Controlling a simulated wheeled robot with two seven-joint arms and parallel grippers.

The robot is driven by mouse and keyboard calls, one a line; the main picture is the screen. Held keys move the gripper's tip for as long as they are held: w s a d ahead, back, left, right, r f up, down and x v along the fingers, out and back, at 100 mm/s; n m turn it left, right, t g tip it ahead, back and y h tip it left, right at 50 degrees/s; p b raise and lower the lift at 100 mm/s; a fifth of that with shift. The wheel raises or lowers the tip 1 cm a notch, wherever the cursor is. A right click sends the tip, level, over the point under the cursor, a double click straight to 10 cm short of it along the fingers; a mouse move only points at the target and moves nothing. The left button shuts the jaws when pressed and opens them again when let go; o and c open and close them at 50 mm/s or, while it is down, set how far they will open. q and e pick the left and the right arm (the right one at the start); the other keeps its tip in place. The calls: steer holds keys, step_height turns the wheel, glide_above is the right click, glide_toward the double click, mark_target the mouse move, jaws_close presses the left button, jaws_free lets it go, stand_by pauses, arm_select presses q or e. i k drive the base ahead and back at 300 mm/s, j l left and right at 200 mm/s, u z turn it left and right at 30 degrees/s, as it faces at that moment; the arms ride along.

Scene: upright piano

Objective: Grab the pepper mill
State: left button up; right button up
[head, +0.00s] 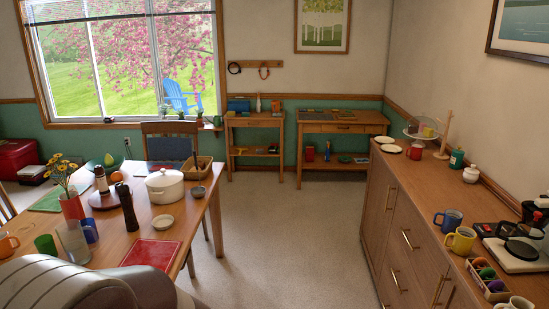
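A tall, dark, nearly black mill (128,208), which looks like the pepper mill, stands upright on the wooden dining table (190,212) at the left in the head view. A second slim mill-like object (101,180), brown with a pale band, stands behind it to the left on a round brown board (104,200). I cannot tell for sure which of the two is the pepper mill. Neither of my grippers shows in this view.
A white lidded pot (165,186) stands right of the dark mill, and a glass jug (74,243) stands to its left. Open floor (285,240) separates the table from the sideboard (400,220).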

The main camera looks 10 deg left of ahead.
mark_target(132, 224)
steer(key=i+j+u, duration=0.1)
steer(key=i+u, duration=0.15)
steer(key=i, duration=0.85)
steer(key=i+l+u, duration=0.2)
steer(key=i, duration=0.85)
steer(key=i+j+u, duration=0.1)
steer(key=i+u, duration=0.65)
steer(key=u, duration=0.15)
steer(key=i+l+u, duration=0.15)
steer(key=i+u, duration=0.55)
steer(key=i, duration=0.4)
